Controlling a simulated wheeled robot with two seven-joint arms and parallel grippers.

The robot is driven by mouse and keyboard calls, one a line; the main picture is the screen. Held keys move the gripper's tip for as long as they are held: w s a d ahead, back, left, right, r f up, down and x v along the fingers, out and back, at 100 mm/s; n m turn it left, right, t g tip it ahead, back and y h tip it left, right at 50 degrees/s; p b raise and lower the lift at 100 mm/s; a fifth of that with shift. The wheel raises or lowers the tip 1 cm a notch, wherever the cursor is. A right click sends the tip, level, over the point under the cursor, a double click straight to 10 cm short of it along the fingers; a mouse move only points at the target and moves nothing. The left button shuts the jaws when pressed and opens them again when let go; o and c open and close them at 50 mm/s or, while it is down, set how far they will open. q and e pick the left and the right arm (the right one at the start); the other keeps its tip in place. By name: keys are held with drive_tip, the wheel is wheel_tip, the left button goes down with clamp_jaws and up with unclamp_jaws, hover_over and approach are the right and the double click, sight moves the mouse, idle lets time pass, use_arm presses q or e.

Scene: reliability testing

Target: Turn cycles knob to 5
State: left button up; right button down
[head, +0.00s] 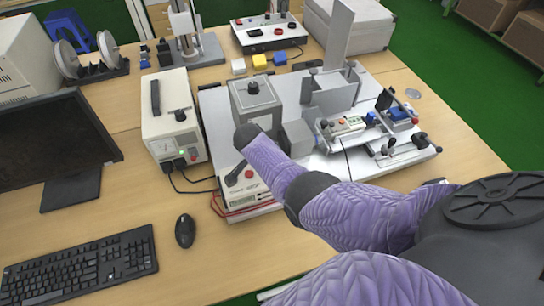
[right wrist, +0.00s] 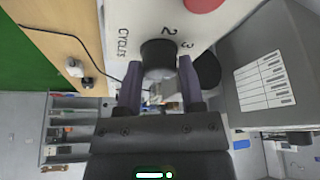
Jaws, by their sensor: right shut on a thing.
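The cycles knob (right wrist: 158,55) is a dark round knob on a pale panel (right wrist: 133,14) in the right wrist view. The word "CYCLES" and the numbers 2 and 3 are printed beside it. My right gripper (right wrist: 160,78) is shut on the knob, with one finger on each side. The knob's pointer and most of its scale are hidden, so its setting cannot be read. In the head view my purple right arm reaches in from the lower right, and its gripper cannot be made out clearly. My left gripper is not in view.
A red button (right wrist: 203,3) sits near the knob. A grey box with a label (right wrist: 264,80) stands close on the right. In the head view, a white power unit (head: 172,125), a mouse (head: 185,230) and a keyboard (head: 80,275) lie left of the arm.

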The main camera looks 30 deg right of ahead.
drive_tip(key=shift+f+m+g+b, duration=0.3)
drive_tip(key=shift+m+b, duration=0.3)
drive_tip(key=shift+m, duration=0.4)
drive_tip(key=m+g+b, duration=0.1)
drive_tip(key=m+b, duration=0.1)
drive_tip(key=shift+w+m, duration=0.15)
drive_tip(key=shift+m, duration=0.15)
drive_tip(key=m+g+b, duration=0.1)
drive_tip(key=m+b, duration=0.1)
drive_tip(key=m, duration=0.1)
drive_tip(key=m+g+y+b, duration=0.1)
drive_tip(key=m+b, duration=0.2)
drive_tip(key=shift+r+m+g+y+b, duration=0.1)
drive_tip(key=shift+m+g+y+b, duration=0.2)
drive_tip(key=shift+m+b, duration=0.45)
drive_tip(key=shift+d+m+b, duration=0.1)
drive_tip(key=shift+m+b, duration=0.3)
drive_tip(key=shift+m, duration=0.35)
drive_tip(key=shift+r+g+y, duration=0.1)
drive_tip(key=shift+g+y, duration=0.2)
drive_tip(key=shift+m, duration=0.3)
